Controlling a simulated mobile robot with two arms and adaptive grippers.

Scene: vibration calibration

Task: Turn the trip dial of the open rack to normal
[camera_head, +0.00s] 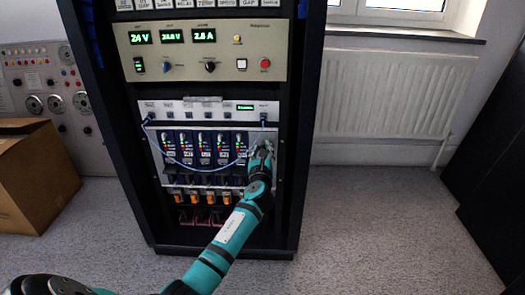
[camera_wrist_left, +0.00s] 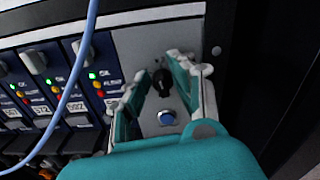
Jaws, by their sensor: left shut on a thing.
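The open rack (camera_head: 285,200) stands in the middle of the head view, with its door area open to the front. My left gripper (camera_head: 262,152) reaches the right end of the rack's card row. In the left wrist view its fingers (camera_wrist_left: 158,84) stand on either side of a black trip dial (camera_wrist_left: 162,80) on a grey panel and are shut on it. The dial's pointer direction is hard to make out. A blue round button (camera_wrist_left: 166,117) sits just below the dial, between the fingers. In the head view the gripper hides the dial. My right gripper is not in view.
A blue cable (camera_head: 172,158) hangs in a loop across the card modules (camera_wrist_left: 90,75), left of the gripper. A power unit (camera_head: 205,50) with green displays is above. A cardboard box (camera_head: 35,180) stands left; a radiator (camera_head: 395,95) is at the right wall.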

